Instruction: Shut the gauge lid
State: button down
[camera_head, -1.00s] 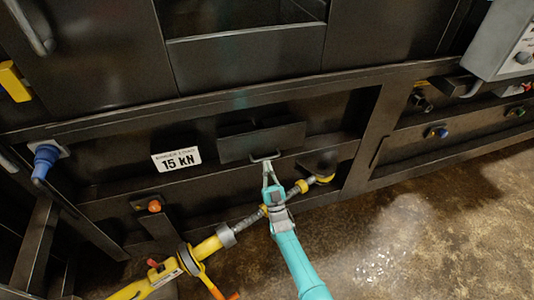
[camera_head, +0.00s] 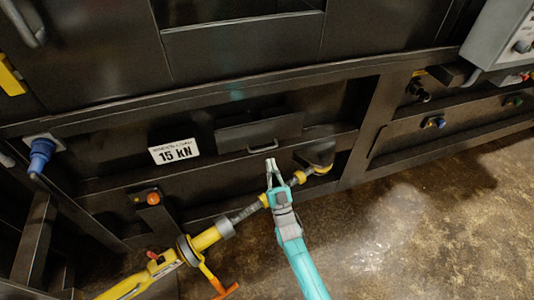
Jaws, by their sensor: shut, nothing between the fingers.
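The gauge lid (camera_head: 238,136) is a dark rectangular flap with a small bar handle (camera_head: 262,148) at its lower edge. It sits in the dark front panel, right of the white "15 kN" label. It looks nearly flat against the panel, but its dark colour makes any remaining gap hard to tell. The gauge behind it does not show. My gripper (camera_head: 271,163) is shut and empty. Its tips are just below and slightly right of the handle, and they look apart from it.
A yellow tool with a grey hose (camera_head: 205,240) runs across below the lid, close to my gripper. An orange button (camera_head: 153,198) and a blue plug (camera_head: 41,154) are at the left. A grey control box (camera_head: 495,45) is at upper right. The floor at right is clear.

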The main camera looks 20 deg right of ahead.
jog(key=s+f+g, duration=0.1)
jog(key=s+f, duration=0.5)
jog(key=s, duration=0.1)
send_near(263, 139)
notch_tip(263, 139, up, 4)
jog(key=s, duration=0.3)
jog(key=shift+w+a+f, duration=0.15)
jog(key=shift+w+f, duration=0.05)
jog(key=shift+w, duration=0.8)
jog(key=shift+w+a+f, duration=0.15)
jog(key=shift+w+f, duration=0.05)
jog(key=shift+w, duration=0.85)
jog(key=shift+w+f, duration=0.3)
jog(key=shift+w, duration=0.5)
